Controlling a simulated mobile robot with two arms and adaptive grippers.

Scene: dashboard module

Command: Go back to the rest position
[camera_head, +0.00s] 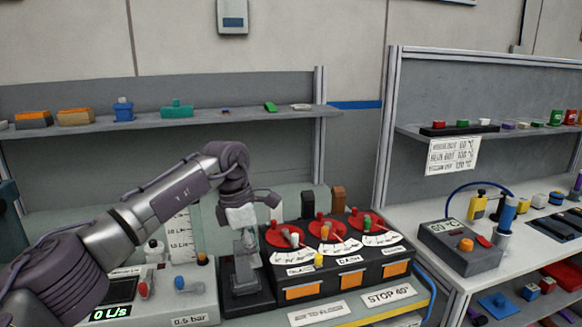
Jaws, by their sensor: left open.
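My left arm comes in from the left. Its left gripper (247,240) points down, open, above a grey post on a black base (248,299). The fingers overlap the top of the post in the picture, and I cannot tell whether they touch it. Right of it is the dashboard module, a black console (330,273) with red dials, small coloured knobs, white scales and orange labels. Left of it is a grey box (190,303) with a red and a blue knob and a "0.5 bar" label. My right gripper is not in view.
A shelf (225,118) with several small coloured parts runs along the back. At the right stands another bench with a grey "60°C" box (460,250), a blue cylinder and loose parts. A "STOP 40°" label (388,295) lies at the front. The space above the console is free.

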